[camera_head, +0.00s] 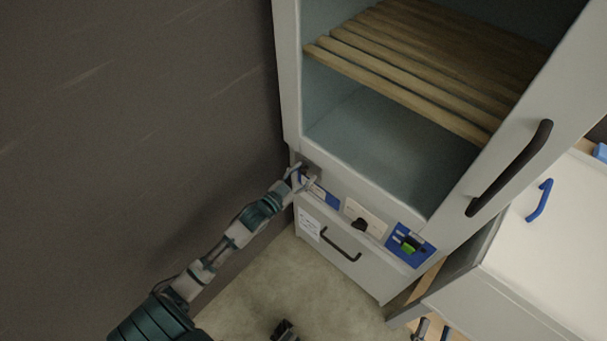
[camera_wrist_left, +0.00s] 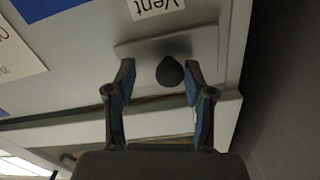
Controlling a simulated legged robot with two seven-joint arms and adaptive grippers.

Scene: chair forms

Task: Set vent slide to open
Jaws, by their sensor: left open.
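The vent slide's dark round knob (camera_wrist_left: 170,72) stands on a light grey plate (camera_wrist_left: 205,45) in the left wrist view, beside an upside-down "Vent" label (camera_wrist_left: 157,6). My left gripper (camera_wrist_left: 160,75) is open, with one finger on each side of the knob. A gap shows on both sides, so it is not gripped. In the head view my left gripper (camera_head: 305,177) is at the left end of the cabinet's control strip and covers most of the slide. Two prongs at the bottom edge may be my right gripper (camera_head: 432,332); its state is unclear.
The strip also has a black knob (camera_head: 359,224) and a blue panel with a green switch (camera_head: 408,247). Above is an open compartment with a slatted shelf (camera_head: 400,75). Below is a drawer with a black handle (camera_head: 338,246). A dark wall (camera_head: 130,110) stands left.

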